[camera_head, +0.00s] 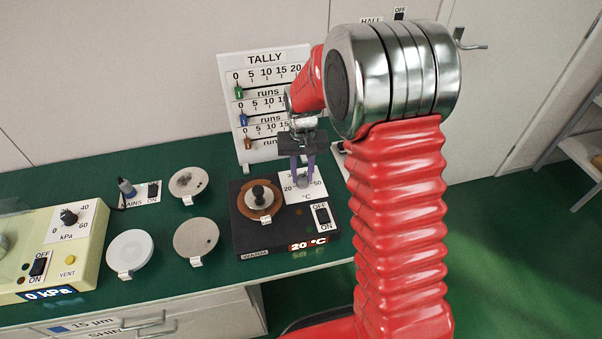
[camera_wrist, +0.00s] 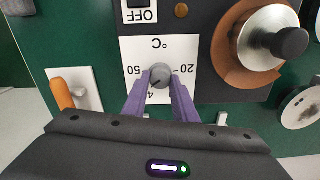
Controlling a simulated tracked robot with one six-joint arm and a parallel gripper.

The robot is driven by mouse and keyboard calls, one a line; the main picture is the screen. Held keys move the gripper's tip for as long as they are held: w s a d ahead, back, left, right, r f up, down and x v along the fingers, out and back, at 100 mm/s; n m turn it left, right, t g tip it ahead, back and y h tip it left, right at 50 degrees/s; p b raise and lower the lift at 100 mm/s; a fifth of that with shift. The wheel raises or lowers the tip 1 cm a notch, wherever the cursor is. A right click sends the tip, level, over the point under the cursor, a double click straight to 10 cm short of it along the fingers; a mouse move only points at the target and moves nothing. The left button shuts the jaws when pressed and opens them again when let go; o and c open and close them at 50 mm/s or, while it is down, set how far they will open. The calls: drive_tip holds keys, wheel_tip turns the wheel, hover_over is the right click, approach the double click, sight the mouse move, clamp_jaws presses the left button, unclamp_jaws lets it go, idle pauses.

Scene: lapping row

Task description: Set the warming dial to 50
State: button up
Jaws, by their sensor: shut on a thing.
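The warming dial is a small grey knob (camera_wrist: 160,74) on a white °C plate (camera_wrist: 185,50) of the black warming unit (camera_head: 243,232). In the wrist view, 50 is at the plate's left and 20 at its right. A dark mark on the knob seems to point lower left, between the partly hidden 4-something and 50; its exact angle is hard to read. My gripper (camera_head: 303,178) has its purple fingers shut on the knob from both sides, also in the wrist view (camera_wrist: 158,90). The unit's red display (camera_head: 308,244) reads 20 °C.
An OFF/ON switch (camera_head: 321,215) is beside the dial. A brown plate with a black-knobbed weight (camera_head: 258,194) sits on the unit. Pale discs (camera_head: 196,237), a cream kPa unit (camera_head: 94,222) and a TALLY board (camera_head: 262,58) stand around. An orange-handled item (camera_wrist: 62,93) is close beside the dial plate.

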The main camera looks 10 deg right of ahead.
sight(303, 177)
drive_tip(key=m, duration=0.4)
drive_tip(key=shift+m, duration=0.3)
drive_tip(key=m, duration=0.4)
idle(0.3)
drive_tip(key=o, duration=1)
drive_tip(key=shift+o, duration=0.2)
drive_tip(key=shift+r, duration=0.15)
wheel_tip(303, 177, up, 13)
drive_tip(key=shift+r, duration=0.2)
